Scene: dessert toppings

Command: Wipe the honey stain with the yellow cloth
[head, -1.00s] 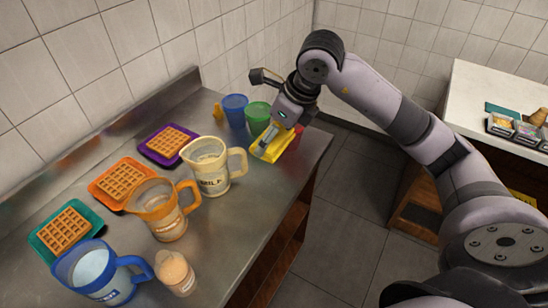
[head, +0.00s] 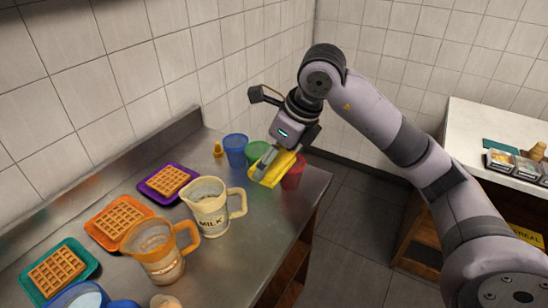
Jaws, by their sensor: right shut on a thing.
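My right gripper (head: 274,168) is shut on the yellow cloth (head: 268,182) near the far right end of the steel counter. The cloth is bunched under the fingers, just in front of the green cup (head: 257,152) and left of the red cup (head: 293,171). I cannot tell whether the cloth touches the counter. No honey stain shows; the cloth or the pitchers may hide it. My left gripper is not in view.
A milk pitcher (head: 208,210) and an orange pitcher (head: 158,258) stand on the counter (head: 235,245). A blue cup (head: 235,150) and a small yellow bottle (head: 218,150) stand at the back. Waffles lie on purple (head: 146,187), orange (head: 91,231) and teal (head: 30,290) trays.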

